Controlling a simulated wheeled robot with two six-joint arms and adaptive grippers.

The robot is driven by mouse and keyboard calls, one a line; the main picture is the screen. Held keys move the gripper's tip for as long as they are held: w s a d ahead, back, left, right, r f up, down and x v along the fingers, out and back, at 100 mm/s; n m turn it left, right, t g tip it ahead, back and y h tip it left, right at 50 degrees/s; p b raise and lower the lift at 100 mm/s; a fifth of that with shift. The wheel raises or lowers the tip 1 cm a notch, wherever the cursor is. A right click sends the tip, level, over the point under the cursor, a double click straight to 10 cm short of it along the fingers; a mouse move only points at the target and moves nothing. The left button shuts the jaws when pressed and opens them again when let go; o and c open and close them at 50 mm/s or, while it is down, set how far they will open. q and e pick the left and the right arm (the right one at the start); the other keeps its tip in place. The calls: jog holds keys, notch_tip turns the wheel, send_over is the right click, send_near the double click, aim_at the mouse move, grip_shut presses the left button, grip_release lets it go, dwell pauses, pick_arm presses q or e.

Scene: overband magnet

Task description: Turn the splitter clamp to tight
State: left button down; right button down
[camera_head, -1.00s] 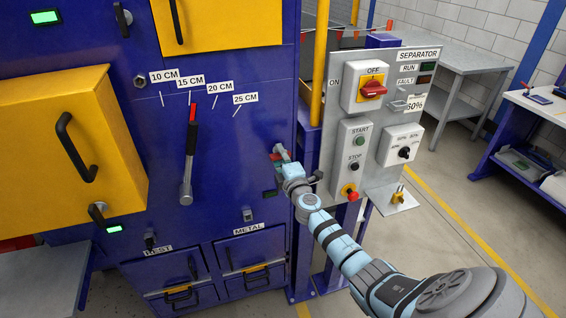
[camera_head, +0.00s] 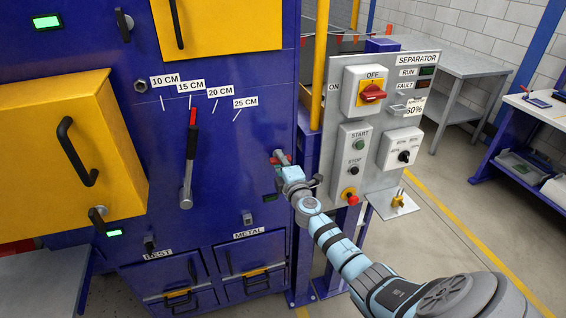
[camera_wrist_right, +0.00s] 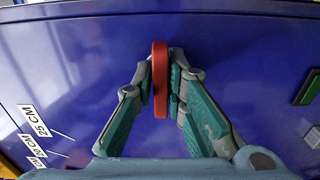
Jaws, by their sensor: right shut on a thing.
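A red bar-like handle (camera_wrist_right: 160,78), which I take to be the splitter clamp, stands out from the blue machine panel. In the right wrist view it is upright in the picture, between the fingertips of my right gripper (camera_wrist_right: 162,82). The fingers are shut on it from both sides. In the head view my right gripper (camera_head: 281,159) is at the right edge of the blue panel, and only a little red shows beside its fingers. The handle's base and any tight or loose marking are hidden or too small to tell. My left gripper is not in view.
A splitter lever (camera_head: 187,170) with a red and black grip stands left of my gripper, under distance labels (camera_head: 219,92). The grey separator control panel (camera_head: 375,125) is close to the right. Labelled drawers (camera_head: 258,255) are below. Open floor (camera_head: 455,235) lies at right.

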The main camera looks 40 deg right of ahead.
jog(key=shift+f, duration=0.2)
dwell(0.3)
jog(key=shift+m+b, duration=0.3)
jog(key=shift+m, duration=1.2)
jog(key=shift+f+m+b, duration=0.1)
jog(key=shift+m+b, duration=0.5)
jog(key=shift+m, duration=0.7)
